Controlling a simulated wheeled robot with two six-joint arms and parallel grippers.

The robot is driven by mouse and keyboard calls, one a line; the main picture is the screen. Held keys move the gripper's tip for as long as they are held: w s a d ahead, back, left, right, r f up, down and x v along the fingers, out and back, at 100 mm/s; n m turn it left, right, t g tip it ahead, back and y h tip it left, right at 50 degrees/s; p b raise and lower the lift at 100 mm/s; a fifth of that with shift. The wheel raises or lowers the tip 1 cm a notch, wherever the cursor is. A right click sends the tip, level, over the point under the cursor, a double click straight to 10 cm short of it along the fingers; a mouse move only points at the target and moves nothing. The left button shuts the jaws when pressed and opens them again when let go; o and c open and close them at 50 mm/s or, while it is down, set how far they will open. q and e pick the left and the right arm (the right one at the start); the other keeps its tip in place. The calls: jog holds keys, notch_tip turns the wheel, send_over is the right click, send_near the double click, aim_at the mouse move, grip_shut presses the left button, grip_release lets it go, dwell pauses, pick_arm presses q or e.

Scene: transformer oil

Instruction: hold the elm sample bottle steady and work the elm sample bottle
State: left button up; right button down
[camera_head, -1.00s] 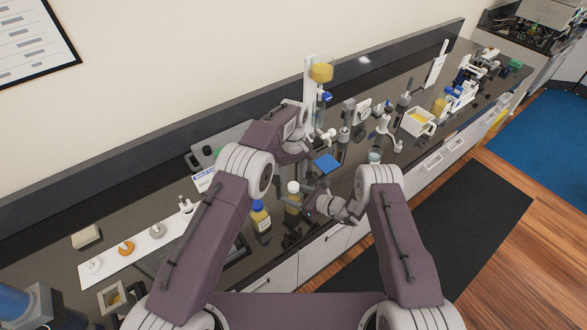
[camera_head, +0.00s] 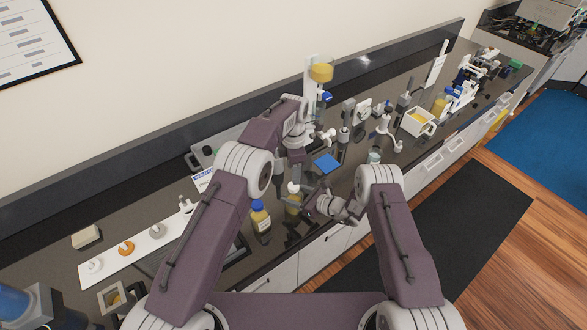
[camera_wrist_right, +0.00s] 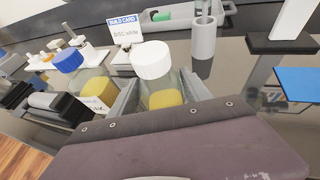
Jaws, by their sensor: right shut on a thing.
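A white-capped bottle with yellow liquid (camera_head: 293,208) stands upright near the counter's front edge; I take it to be the elm sample bottle, though no name is readable on it. My right gripper (camera_head: 300,200) is shut on its body from the right. In the right wrist view the bottle's white cap (camera_wrist_right: 151,59) and yellow liquid show between the fingers. My left gripper (camera_head: 294,174) points down just above the cap; its fingertips are small and partly hidden, so its opening and any contact are unclear.
A blue-capped bottle (camera_head: 260,217) stands close by on the left. A blue pad (camera_head: 327,164) lies to the right. A white card (camera_wrist_right: 125,30) stands behind the bottles. A tall stand with a yellow top (camera_head: 321,73) and an open white box (camera_head: 418,122) are farther back.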

pick_arm(q)
notch_tip(320, 180, down, 8)
jog(key=shift+r, duration=0.15)
dwell(0.3)
